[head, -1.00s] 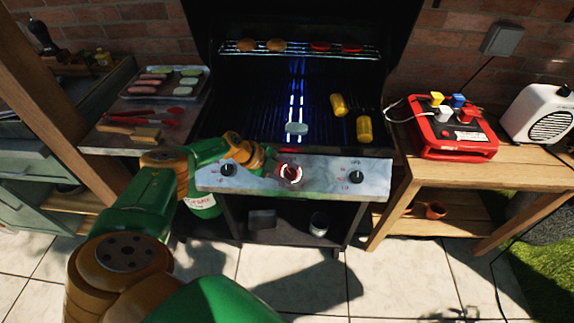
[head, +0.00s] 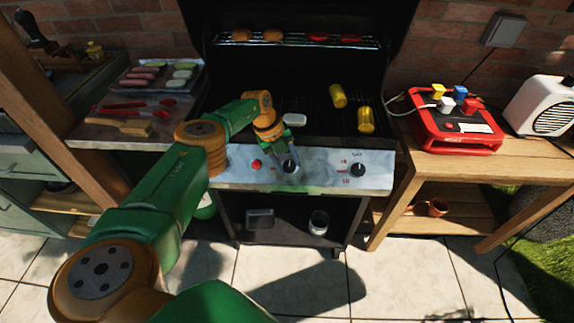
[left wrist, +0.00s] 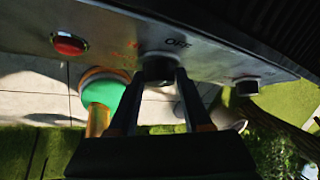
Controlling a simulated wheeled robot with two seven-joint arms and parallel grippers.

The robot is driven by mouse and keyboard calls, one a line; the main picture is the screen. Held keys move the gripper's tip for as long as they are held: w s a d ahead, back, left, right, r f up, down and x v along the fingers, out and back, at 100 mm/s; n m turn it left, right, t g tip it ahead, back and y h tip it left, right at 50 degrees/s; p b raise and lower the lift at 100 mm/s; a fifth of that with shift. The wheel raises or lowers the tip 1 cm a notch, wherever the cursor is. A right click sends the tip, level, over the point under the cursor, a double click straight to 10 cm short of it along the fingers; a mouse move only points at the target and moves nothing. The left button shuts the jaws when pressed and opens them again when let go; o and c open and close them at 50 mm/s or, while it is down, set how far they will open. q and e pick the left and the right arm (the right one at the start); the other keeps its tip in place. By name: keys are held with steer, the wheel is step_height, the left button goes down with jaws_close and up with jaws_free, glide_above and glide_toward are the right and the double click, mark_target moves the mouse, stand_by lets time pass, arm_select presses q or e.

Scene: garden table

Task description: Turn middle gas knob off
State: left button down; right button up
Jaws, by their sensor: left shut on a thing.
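The middle gas knob (head: 289,167) is a black knob on the grill's steel front panel (head: 322,168). My left gripper (head: 283,158) reaches it from above left in the head view and is shut on it. In the left wrist view the knob (left wrist: 159,68) sits between the two dark fingertips (left wrist: 158,85). An "OFF" label shows on the panel beside it. No ring glow and no blue flames show now. My right gripper is not in view.
A red button (head: 256,164) lies left of the middle knob and another black knob (head: 357,169) lies right. Yellow corn (head: 365,119) is on the grate. A red device (head: 454,125) and a white speaker (head: 545,106) stand on the wooden side table (head: 455,166).

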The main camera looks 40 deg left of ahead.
arm_select(q)
steer(key=shift+s+f, duration=0.15)
steer(key=shift+c, duration=1.8)
jaws_free()
steer(key=shift+d, duration=0.1)
steer(key=shift+r, duration=0.3)
steer(key=p+v, duration=0.1)
steer(key=v, duration=0.5)
steer(key=shift+r+p, duration=0.3)
steer(key=shift+p, duration=0.1)
